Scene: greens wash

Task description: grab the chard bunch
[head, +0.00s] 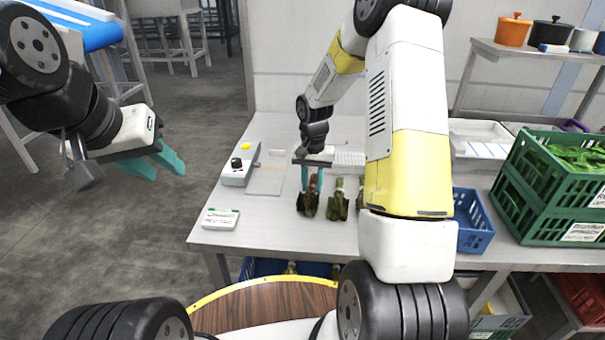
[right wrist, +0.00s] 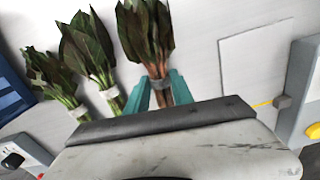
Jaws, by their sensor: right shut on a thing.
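The chard bunch (right wrist: 146,32), dark leaves on reddish stems, is in the right wrist view at the top middle. In the head view it is the leftmost bunch (head: 308,203) on the table. My right gripper (right wrist: 161,91) is shut on its stems, one teal finger on each side; in the head view the gripper (head: 311,180) is above the leaves. Whether the bunch touches the table is unclear. My left gripper (head: 168,174) is open and empty, out over the floor left of the table.
Two green-stemmed bunches, one in the middle (right wrist: 88,48) and one farther left (right wrist: 48,72), lie beside the chard. The table (head: 270,225) also holds a grey device (head: 240,172), a small white box (head: 220,219) and a blue basket (head: 473,222). Green crates (head: 540,215) stand at right.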

